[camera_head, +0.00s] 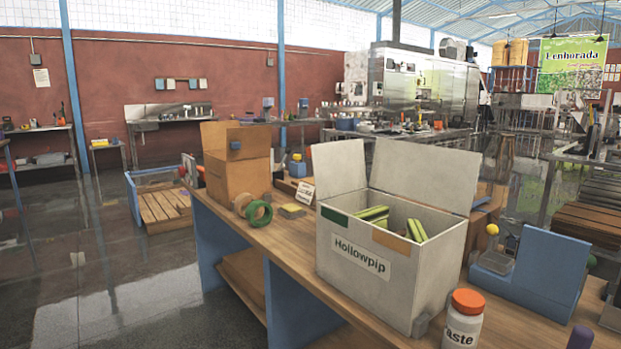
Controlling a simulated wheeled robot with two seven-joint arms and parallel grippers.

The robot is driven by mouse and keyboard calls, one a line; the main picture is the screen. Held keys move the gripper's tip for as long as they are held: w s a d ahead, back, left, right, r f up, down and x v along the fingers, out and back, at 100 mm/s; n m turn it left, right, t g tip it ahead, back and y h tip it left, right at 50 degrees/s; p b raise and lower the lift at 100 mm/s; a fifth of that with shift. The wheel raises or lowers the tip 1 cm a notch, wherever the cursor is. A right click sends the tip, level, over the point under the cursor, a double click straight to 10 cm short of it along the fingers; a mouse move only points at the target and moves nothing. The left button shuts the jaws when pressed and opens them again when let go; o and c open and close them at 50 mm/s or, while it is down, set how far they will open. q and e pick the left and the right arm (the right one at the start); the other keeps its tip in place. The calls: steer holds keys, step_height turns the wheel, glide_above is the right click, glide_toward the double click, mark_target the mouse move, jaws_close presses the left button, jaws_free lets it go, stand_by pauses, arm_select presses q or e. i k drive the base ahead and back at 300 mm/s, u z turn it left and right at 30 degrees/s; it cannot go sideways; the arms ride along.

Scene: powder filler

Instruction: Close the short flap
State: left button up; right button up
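A grey-white box (365,288) labelled "Hollowpip" stands on the wooden bench, open at the top. Its short flap (338,167) at the left end stands up, leaning slightly outward. A long flap (425,174) stands up along the far side. I cannot make out flaps at the near side or the right end. Several yellow-green pieces (415,230) show inside the box. The near rim carries a green patch (334,215) and an orange-tan patch (390,240). Neither of my grippers is in view.
A white jar with an orange lid (466,302) stands close to the box's near right corner. A blue holder (545,265) is to the right. A brown carton (237,178), tape rolls (258,213) and a small sign (304,194) are to the left. Bench top left of the box is partly clear.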

mark_target(339, 168)
steer(key=u, duration=1.1)
steer(key=i, duration=3)
steer(key=z, duration=3.45)
steer(key=i, duration=0.55)
